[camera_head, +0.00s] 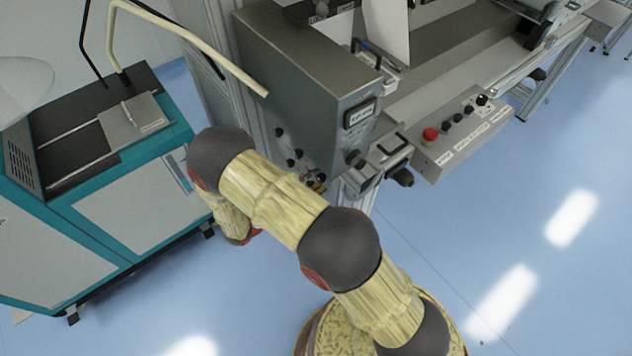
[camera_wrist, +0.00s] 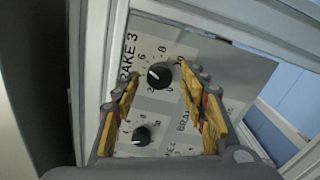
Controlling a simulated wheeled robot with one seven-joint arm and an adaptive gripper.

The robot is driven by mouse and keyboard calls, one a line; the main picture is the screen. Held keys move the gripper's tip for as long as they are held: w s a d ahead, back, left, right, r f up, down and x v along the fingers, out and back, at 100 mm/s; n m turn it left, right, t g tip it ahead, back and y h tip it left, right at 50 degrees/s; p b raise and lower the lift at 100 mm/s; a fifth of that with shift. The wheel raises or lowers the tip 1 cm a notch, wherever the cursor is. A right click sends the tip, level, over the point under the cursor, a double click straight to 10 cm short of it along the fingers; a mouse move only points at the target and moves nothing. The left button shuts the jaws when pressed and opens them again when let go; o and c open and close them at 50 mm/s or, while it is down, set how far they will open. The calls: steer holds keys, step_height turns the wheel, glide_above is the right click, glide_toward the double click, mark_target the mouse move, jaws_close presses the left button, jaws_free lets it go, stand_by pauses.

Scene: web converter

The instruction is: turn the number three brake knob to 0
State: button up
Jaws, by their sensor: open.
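The number three brake knob (camera_wrist: 159,75) is a black round knob with a white pointer line. It sits on a pale panel (camera_wrist: 232,72) beside the printed label "BRAKE 3", with dial numbers around it. In the wrist view my gripper (camera_wrist: 158,93) is open, with yellow fingers on either side of the knob's area and nothing between them. I cannot tell how far the fingertips are from the panel. A second black knob (camera_wrist: 141,135) sits lower on the same panel.
A grey machine housing (camera_head: 300,75) with a small display (camera_head: 360,114) stands above the arm. A control box (camera_head: 462,133) with a red button (camera_head: 430,134) is to its right. A teal cabinet (camera_head: 130,205) stands at left. The blue floor at right is clear.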

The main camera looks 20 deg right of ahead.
steer(key=shift+w+d, duration=0.15)
steer(key=shift+d, duration=0.25)
steer(key=shift+c, duration=0.2)
jaws_close()
